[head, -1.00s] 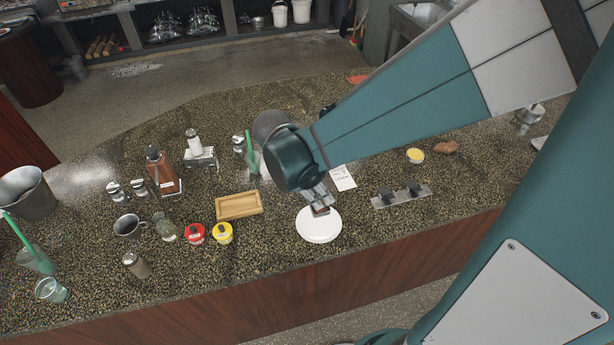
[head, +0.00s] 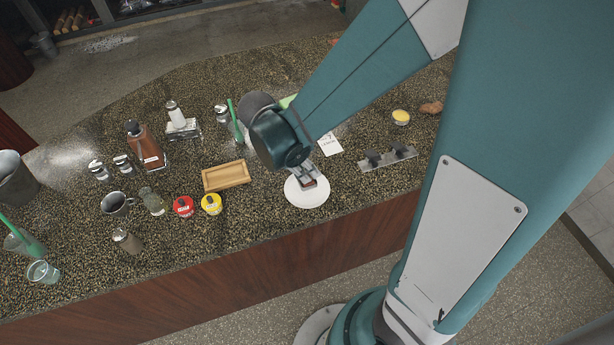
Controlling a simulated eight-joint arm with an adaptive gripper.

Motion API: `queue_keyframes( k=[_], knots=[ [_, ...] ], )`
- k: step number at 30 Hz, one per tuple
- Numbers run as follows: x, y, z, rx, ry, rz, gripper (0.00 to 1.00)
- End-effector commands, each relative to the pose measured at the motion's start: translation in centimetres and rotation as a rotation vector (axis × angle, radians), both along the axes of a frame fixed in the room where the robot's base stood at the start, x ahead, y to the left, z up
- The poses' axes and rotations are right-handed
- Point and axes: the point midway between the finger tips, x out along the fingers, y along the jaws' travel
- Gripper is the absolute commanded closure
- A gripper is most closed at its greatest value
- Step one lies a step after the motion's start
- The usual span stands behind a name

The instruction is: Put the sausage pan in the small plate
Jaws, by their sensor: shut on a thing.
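A round white small plate (head: 305,202) lies on the speckled counter, near its front edge. My gripper (head: 309,177) points down over the plate and is shut on a small dark reddish-brown thing (head: 310,184). That thing is mostly covered by the fingers, and I cannot tell for sure that it is the sausage pan. It is over the plate or on it; I cannot tell if it touches. Part of the plate's far side is hidden by my gripper.
A wooden tray (head: 207,183) lies left of the plate. Red (head: 183,207) and yellow (head: 212,204) lidded jars stand nearby. A metal strip with dark knobs (head: 388,158) lies to the right, with a yellow-topped cup (head: 401,117) and a brown lump (head: 431,107) behind it.

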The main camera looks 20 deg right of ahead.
Motion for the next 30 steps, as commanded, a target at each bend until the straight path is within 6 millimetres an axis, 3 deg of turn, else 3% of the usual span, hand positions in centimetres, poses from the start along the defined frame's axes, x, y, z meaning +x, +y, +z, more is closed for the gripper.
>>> queue_keyframes(
  k=[13, 30],
  knots=[
    [0.0, 0.0, -3.4, 0.000, 0.000, 0.000, 1.00],
    [0.0, 0.0, -4.0, 0.000, 0.000, 0.000, 1.00]
  ],
)
